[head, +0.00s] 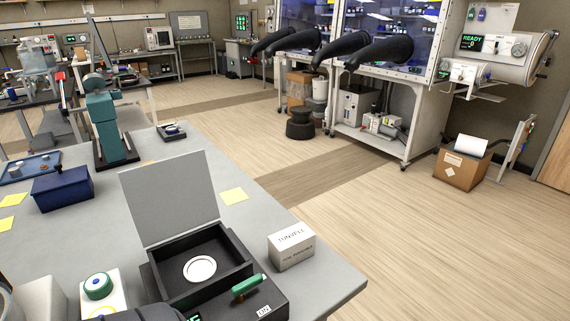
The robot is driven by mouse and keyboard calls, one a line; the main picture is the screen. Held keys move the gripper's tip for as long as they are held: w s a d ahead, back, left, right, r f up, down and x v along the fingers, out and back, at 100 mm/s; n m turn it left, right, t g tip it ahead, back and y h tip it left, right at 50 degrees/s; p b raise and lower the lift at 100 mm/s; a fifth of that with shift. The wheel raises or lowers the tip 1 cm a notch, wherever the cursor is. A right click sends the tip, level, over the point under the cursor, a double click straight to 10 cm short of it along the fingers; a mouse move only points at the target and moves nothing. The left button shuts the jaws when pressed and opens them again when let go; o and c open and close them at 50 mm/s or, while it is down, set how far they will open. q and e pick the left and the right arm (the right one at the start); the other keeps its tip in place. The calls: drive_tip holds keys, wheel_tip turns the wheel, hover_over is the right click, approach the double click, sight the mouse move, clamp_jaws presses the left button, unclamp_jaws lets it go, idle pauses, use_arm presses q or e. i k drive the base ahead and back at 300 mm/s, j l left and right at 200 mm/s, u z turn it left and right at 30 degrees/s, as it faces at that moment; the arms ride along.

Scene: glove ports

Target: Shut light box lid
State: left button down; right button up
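The light box (240,262) is a black open-topped box near the front edge of the table in the head view. Its flat grey lid (170,197) stands raised at the back, leaning slightly backward. A white ring-like disc (200,268) lies on the dark floor inside. A green handle or lever (247,285) sits on the black front panel, near a white "ON" label (264,310). Part of a lit green display shows at the bottom edge. Neither gripper can be made out in this view. A dark shape at the bottom edge is cut off and unclear.
A white carton (291,246) stands just right of the box. A dark blue bin (63,188) and a green stand (106,125) are farther back. The table behind the lid is mostly clear.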

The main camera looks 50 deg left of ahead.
sight(166, 198)
drive_tip(key=i+j+z, duration=0.2)
drive_tip(key=i+z, duration=0.2)
drive_tip(key=i+j+z, duration=0.65)
drive_tip(key=z, duration=0.15)
drive_tip(key=i+j+z, duration=0.35)
drive_tip(key=j, duration=0.2)
drive_tip(key=j+z, duration=0.35)
drive_tip(key=k+j+z, duration=0.15)
drive_tip(key=j+z, duration=0.2)
drive_tip(key=k+j+z, duration=0.15)
drive_tip(key=j+z, duration=0.15)
drive_tip(key=j, duration=0.15)
drive_tip(key=k+j+z, duration=0.2)
drive_tip(key=j+z, duration=0.15)
drive_tip(key=k+j+z, duration=0.2)
drive_tip(key=z, duration=0.15)
drive_tip(key=k+l+z, duration=0.5)
drive_tip(key=z, duration=0.2)
drive_tip(key=k+l+z, duration=0.15)
drive_tip(key=l+z, duration=0.2)
drive_tip(key=k+l+z, duration=0.15)
drive_tip(key=l+z, duration=0.2)
drive_tip(key=l, duration=0.15)
drive_tip(key=l+z, duration=0.35)
drive_tip(key=k+j+u, duration=0.15)
drive_tip(key=k+j, duration=0.25)
drive_tip(key=i+l, duration=0.35)
